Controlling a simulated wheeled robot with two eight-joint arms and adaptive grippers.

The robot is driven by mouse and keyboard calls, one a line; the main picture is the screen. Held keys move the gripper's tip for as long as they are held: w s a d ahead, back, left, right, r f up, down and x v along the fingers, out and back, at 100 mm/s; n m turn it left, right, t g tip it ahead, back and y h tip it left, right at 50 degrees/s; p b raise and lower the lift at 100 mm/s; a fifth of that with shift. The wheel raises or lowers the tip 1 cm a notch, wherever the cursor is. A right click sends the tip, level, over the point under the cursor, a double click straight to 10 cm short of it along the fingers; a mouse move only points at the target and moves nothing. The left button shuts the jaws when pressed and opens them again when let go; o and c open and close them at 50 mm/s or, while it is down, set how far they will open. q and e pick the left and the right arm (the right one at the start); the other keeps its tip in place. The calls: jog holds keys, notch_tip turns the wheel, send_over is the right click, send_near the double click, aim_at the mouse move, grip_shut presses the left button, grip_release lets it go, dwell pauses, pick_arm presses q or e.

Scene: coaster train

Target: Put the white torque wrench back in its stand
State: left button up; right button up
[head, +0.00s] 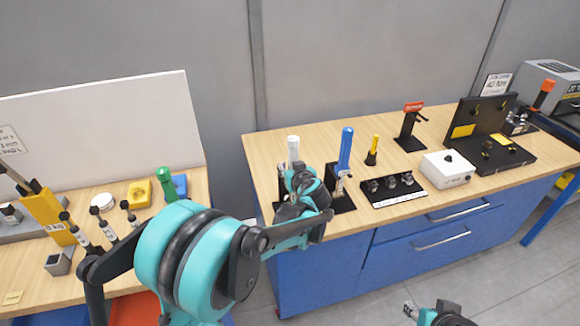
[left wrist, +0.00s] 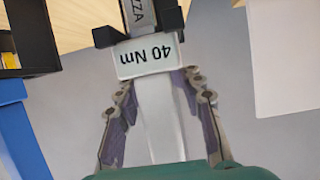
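The white torque wrench (head: 293,150) stands upright at the left end of the wooden bench, partly hidden by my left gripper (head: 308,186). In the left wrist view, its white handle (left wrist: 158,115) with the "40 Nm" collar (left wrist: 150,55) runs between my left fingers (left wrist: 158,82). Both fingertips close in against its sides. Beyond the collar, the shaft passes between the prongs of a black fork, the stand (left wrist: 103,37). Whether the wrench is fully seated cannot be told. Part of my right gripper (head: 412,309) shows at the bottom edge; its opening is unclear.
A blue-handled wrench (head: 345,148) stands in a black stand close to the right. A black socket tray (head: 385,199), a white box (head: 449,173) and a red-topped stand (head: 412,120) lie farther right. A second bench (head: 105,275) with tools is at left.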

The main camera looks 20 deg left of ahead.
dwell(0.3)
pick_arm(q)
jog(key=v, duration=1.2)
jog(key=s+f+m+g+h, duration=0.2)
jog(key=s+f+m+h, duration=0.1)
jog(key=s, duration=0.9)
jog(key=s+f+m+g+h, duration=0.2)
jog(key=s+f+m+h, duration=0.1)
jog(key=s, duration=0.9)
jog(key=shift+s+a+f+m+h, duration=0.35)
jog(key=shift+f+h, duration=0.25)
jog(key=shift+f, duration=0.2)
jog(key=shift+w, duration=0.1)
